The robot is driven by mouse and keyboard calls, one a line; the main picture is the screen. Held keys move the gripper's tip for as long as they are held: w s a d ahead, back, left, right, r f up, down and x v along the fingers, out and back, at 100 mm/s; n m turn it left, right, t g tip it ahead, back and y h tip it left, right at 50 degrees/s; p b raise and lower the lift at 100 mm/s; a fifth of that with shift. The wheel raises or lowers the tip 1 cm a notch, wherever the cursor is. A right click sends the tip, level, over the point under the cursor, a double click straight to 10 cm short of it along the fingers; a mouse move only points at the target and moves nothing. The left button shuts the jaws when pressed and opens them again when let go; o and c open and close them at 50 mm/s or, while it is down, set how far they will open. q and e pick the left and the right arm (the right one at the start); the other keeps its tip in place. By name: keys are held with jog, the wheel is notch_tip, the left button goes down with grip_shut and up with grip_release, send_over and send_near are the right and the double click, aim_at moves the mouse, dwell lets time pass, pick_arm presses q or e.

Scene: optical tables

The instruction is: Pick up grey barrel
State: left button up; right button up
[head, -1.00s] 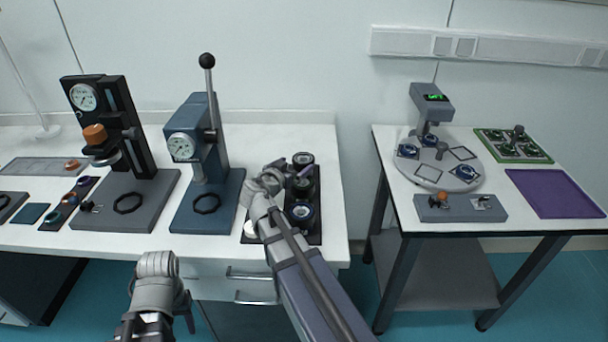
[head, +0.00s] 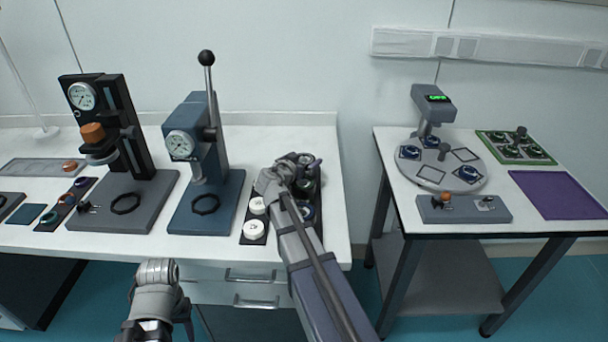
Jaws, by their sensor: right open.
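A black tray (head: 272,240) on the white bench holds two white round pieces (head: 254,229) on its left side and dark round barrels on its right side. A dark barrel with a bluish top (head: 308,212) shows partly beside my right arm. Another dark barrel (head: 309,186) shows behind it. My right gripper (head: 303,164) is open over the back right of the tray. It hides what lies under it, and I cannot make out a grey barrel clearly. My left gripper (head: 186,316) is low in front of the bench drawers, and its jaws are not clear.
A blue lever press (head: 200,140) stands just left of the tray, and a black gauge press (head: 112,130) stands farther left. A separate table at right carries a grey round turntable (head: 455,184), a purple mat (head: 555,195) and a green tray (head: 512,157).

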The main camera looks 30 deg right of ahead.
jog(key=shift+c, duration=0.4)
jog(key=c, duration=1.1)
jog(key=shift+r, duration=0.15)
notch_tip(320, 180, up, 10)
jog(key=p, duration=1)
